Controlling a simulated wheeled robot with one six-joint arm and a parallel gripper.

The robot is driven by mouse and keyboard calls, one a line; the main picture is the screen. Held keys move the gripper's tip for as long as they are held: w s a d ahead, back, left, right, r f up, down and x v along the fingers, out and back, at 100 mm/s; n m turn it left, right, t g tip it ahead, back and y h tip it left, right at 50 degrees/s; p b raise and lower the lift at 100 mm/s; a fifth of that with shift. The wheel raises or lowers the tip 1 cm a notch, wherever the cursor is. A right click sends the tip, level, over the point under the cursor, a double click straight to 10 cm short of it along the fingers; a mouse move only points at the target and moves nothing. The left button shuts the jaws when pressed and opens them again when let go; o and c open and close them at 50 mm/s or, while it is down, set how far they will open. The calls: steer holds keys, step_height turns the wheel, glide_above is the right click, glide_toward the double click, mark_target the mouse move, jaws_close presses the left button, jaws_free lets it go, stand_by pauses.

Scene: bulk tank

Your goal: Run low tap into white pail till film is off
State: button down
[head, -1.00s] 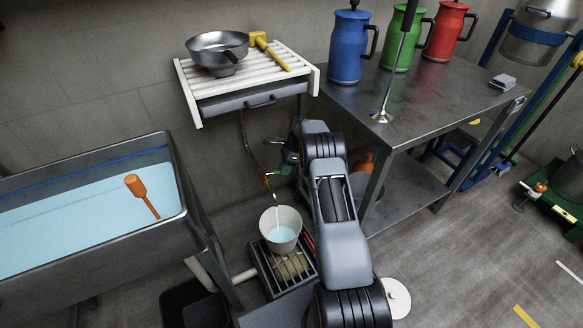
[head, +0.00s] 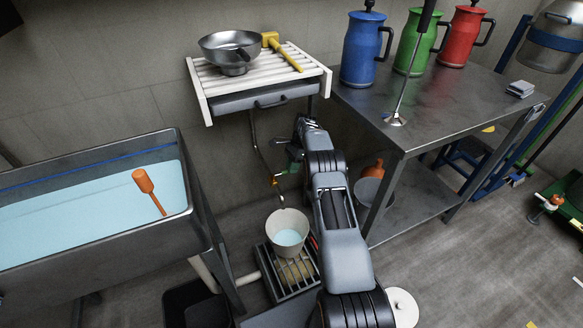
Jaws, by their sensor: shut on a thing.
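The white pail (head: 288,222) stands upright on a slatted grate on the floor, with pale blue liquid in its bottom. The low tap (head: 274,181), a small orange fitting at the end of a thin pipe, is just above the pail's rim. I see no stream falling from it. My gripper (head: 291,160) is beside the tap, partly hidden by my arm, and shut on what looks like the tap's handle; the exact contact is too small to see. The tank (head: 190,225) at left holds pale blue liquid, with an orange-headed tool (head: 143,181) standing in it. No film can be made out.
A white slatted shelf (head: 203,95) above the tap carries a metal bowl (head: 230,48) and a yellow mallet (head: 284,52). A steel table (head: 440,115) with blue, green and red jugs stands at right. The grate (head: 293,277) is under the pail. Floor at lower right is open.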

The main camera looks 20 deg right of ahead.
steer(key=c, duration=1)
jaws_free()
step_height(320, 180, up, 4)
steer(key=shift+s+f+p, duration=0.1)
steer(key=shift+p, duration=0.9)
steer(key=shift+s+a+r+p, duration=0.5)
steer(key=shift+s+r+p, duration=0.25)
steer(key=shift+s+r, duration=1.15)
steer(key=shift+s+a+r+p, duration=0.6)
steer(key=shift+s+r, duration=0.55)
steer(key=shift+s, duration=1.4)
steer(key=shift+s+a+r+p, duration=0.4)
steer(key=shift+s+r+p, duration=0.45)
steer(key=shift+s+r, duration=1.05)
steer(key=shift+s+f, duration=0.35)
